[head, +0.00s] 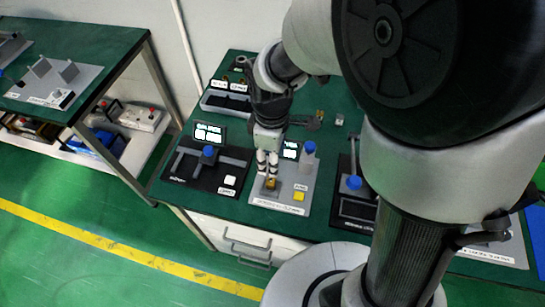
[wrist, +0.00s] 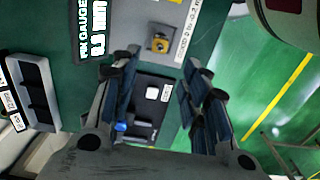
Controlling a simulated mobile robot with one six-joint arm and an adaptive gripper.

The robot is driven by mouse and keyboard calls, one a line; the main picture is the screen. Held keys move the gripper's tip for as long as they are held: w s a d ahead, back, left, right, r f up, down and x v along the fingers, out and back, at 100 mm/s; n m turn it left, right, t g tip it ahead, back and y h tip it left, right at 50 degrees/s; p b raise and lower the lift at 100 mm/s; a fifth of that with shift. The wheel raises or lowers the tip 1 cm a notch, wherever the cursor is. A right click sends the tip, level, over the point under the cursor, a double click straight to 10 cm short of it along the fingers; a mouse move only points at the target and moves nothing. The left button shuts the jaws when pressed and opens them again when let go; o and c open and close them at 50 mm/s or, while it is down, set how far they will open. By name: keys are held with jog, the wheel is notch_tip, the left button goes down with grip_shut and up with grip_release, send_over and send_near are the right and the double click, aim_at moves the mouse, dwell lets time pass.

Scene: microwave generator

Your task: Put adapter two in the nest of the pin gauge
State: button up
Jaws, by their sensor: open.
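The pin gauge is a grey plate (head: 283,198) in the middle of the bench. Its display (head: 290,150) stands behind it and reads PIN GAUGE in the wrist view (wrist: 95,30). A small brass piece, seemingly adapter two (head: 270,184), sits at the nest on the plate's left part. It also shows in the wrist view (wrist: 159,45), with a dark centre. The nest beneath is mostly hidden. My gripper (head: 267,165) is close above the brass piece, pointing down. Its fingers (wrist: 160,85) are open and apart, with nothing between them.
A black caliper-like station (head: 200,182) with a blue knob lies left, another black station (head: 357,212) right. A yellow button (head: 299,196) and a blue-topped post (head: 309,150) stand on the grey plate. A tray (head: 225,103) and small brass parts (head: 319,115) lie behind.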

jog(key=s+d+r+m+t, duration=0.2)
jog(key=s+d+r+m, duration=0.3)
jog(key=s+r+m, duration=0.1)
jog(key=s+d+r+m+t, duration=0.2)
jog(key=s+d+r+m, duration=0.3)
jog(key=r, duration=0.5)
jog(key=s+m, duration=0.2)
jog(key=m, duration=0.1)
jog(key=shift+s+d+r+t, duration=0.15)
jog(key=shift+s+d+t, duration=0.1)
jog(key=shift+d+t, duration=0.1)
